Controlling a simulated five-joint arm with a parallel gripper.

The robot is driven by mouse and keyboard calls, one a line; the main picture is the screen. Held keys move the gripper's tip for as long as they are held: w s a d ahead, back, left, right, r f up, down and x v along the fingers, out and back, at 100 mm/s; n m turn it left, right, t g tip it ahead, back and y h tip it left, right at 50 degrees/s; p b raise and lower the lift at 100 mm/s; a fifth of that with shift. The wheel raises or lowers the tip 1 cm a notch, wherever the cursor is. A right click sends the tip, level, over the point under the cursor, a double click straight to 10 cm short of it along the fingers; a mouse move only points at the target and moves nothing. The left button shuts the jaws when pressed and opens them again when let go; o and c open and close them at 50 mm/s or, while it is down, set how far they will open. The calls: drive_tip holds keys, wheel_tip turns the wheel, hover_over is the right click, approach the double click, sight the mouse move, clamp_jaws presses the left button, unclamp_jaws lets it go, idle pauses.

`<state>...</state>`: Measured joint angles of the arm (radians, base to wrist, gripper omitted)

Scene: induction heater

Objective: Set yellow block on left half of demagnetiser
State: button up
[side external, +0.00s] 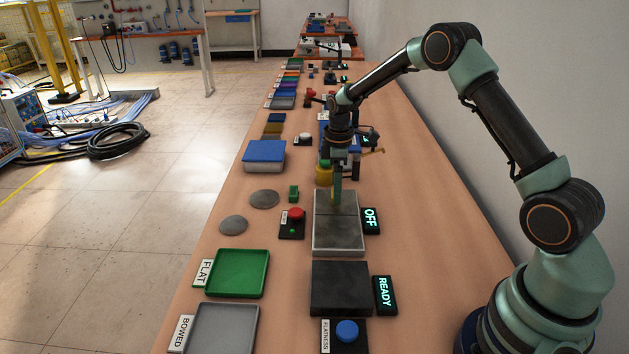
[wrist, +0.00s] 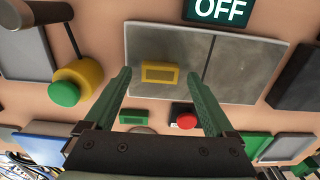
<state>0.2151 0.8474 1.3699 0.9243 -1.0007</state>
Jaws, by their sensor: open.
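The demagnetiser is a grey metal plate (side external: 338,235) in the side external view, with an OFF display at its right. In the wrist view the plate (wrist: 235,68) shows a dark line dividing it into two halves. The yellow block (wrist: 160,73) is small and rectangular. It appears to lie flat on the left half in the wrist view, clear of the dividing line. My gripper (wrist: 158,82) is open, its two green fingers apart on either side of the block. In the side external view my gripper (side external: 337,196) is low over the plate's far half and largely hides the block.
A yellow post with a green button (wrist: 66,91) stands close to the left finger. A red button (side external: 296,214) and a small green block (side external: 294,192) are left of the plate. A dark READY plate (side external: 340,287) is nearer the camera.

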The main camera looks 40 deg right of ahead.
drive_tip(key=s+a+r+m+t, duration=0.1)
drive_tip(key=s+a+r, duration=0.1)
drive_tip(key=r, duration=0.7)
drive_tip(key=s+a+r+m, duration=0.1)
drive_tip(key=s+r, duration=0.1)
drive_tip(key=r, duration=0.6)
drive_tip(key=s+a+r+m+t, duration=0.2)
drive_tip(key=s+a+m, duration=0.1)
drive_tip(key=s, duration=0.5)
drive_tip(key=s+a+r+m+t, duration=0.2)
drive_tip(key=s+a+m, duration=0.2)
drive_tip(key=s, duration=0.4)
drive_tip(key=shift+s+a+t, duration=0.3)
drive_tip(key=shift+s+a, duration=0.1)
